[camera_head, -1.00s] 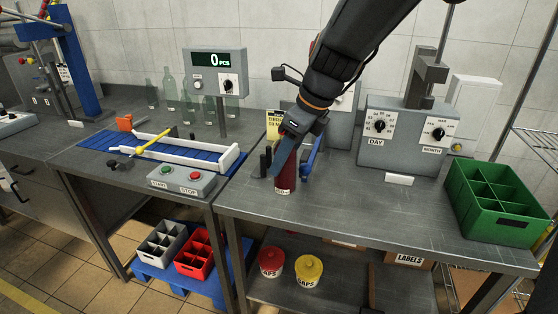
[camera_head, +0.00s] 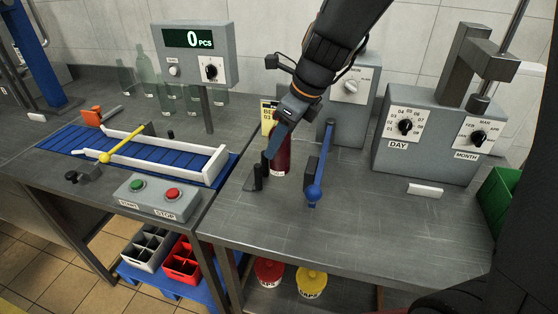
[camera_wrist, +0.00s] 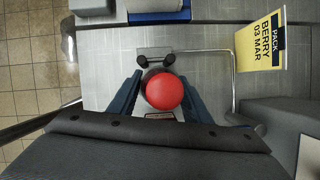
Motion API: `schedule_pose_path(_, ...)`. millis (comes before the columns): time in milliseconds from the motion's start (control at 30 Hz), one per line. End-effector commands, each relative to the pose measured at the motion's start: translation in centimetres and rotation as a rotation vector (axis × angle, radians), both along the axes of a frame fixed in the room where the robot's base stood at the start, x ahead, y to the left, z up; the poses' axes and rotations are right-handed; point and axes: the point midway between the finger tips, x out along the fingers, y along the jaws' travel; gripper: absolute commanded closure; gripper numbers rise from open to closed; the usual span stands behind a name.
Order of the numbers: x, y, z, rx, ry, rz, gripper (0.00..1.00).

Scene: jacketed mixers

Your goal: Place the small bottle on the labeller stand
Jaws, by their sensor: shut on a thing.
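The small bottle (camera_head: 281,157) is dark red and upright, with a white label low on its front. In the wrist view its round red cap (camera_wrist: 164,92) sits between the fingers. My gripper (camera_wrist: 160,100) is shut on it, one blue finger on each side. The labeller stand shows as black posts (camera_head: 257,176) just left of the bottle and a blue-handled lever (camera_head: 319,165) to its right. In the wrist view two black rollers (camera_wrist: 156,62) stand close ahead of the cap. I cannot tell whether the bottle's base touches the surface.
A yellow "PACK BERRY 03 MAR" card (camera_wrist: 262,42) is beside the stand. A grey day and month dial box (camera_head: 430,135) stands to the right, a green crate (camera_head: 497,203) beyond it. A conveyor (camera_head: 125,150) and start/stop box (camera_head: 158,196) are left.

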Motion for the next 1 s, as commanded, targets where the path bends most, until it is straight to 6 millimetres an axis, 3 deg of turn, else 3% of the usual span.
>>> schedule_pose_path(433,0.0,0.1,-4.8,0.0,0.001,0.0,0.94)
schedule_pose_path(867,0.0,0.1,-5.3,0.0,-0.002,0.001,0.94)
schedule_pose_path(900,0.0,0.1,-5.5,0.001,-0.001,0.001,0.54)
schedule_pose_path(1000,0.0,0.1,-5.4,0.001,-0.001,0.001,0.37)
